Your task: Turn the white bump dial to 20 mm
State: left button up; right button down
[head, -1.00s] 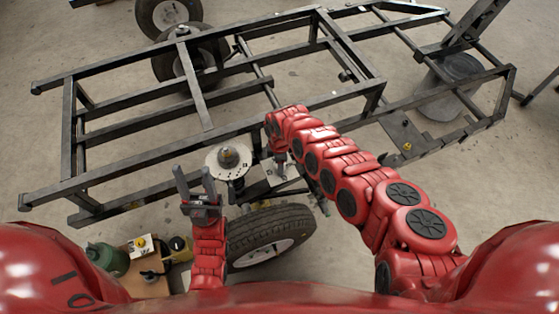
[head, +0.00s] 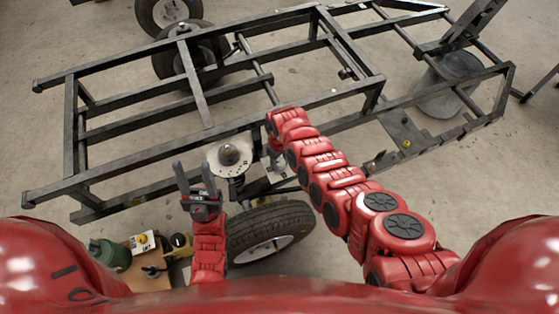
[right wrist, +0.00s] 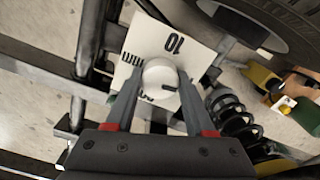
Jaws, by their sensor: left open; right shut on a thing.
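The white dial (right wrist: 158,74) is a round knob with a short dark green mark at its lower right in the right wrist view. It sits over a white square plate (right wrist: 178,28) printed with "10" and "mm"; other print is partly hidden. My right gripper (right wrist: 160,88) is shut on the dial, one finger on each side. In the head view the right gripper (head: 275,166) is small beside the plate, and the dial cannot be made out. My left gripper (head: 194,176) is open and empty, fingers pointing up, left of the round pale disc (head: 229,158).
A black coil spring (right wrist: 232,122) stands close to the right gripper. A dark steel frame (head: 190,90) spans the head view. A tyre (head: 268,230) lies below the disc. A wooden board (head: 145,278) with small parts is at lower left.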

jog(key=m, duration=0.3)
jog(key=shift+w+m+b, duration=0.1)
jog(key=shift+m+b, duration=0.2)
jog(key=shift+m, duration=1)
jog(key=m+b, duration=0.1)
jog(key=m, duration=0.3)
jog(key=shift+m, duration=0.3)
jog(key=m+b, duration=0.1)
jog(key=m, duration=0.8)
jog(key=shift+b, duration=0.35)
jog(key=shift+m, duration=0.4)
jog(key=shift+c, duration=1.3)
grip_release()
jog(key=shift+r, duration=0.1)
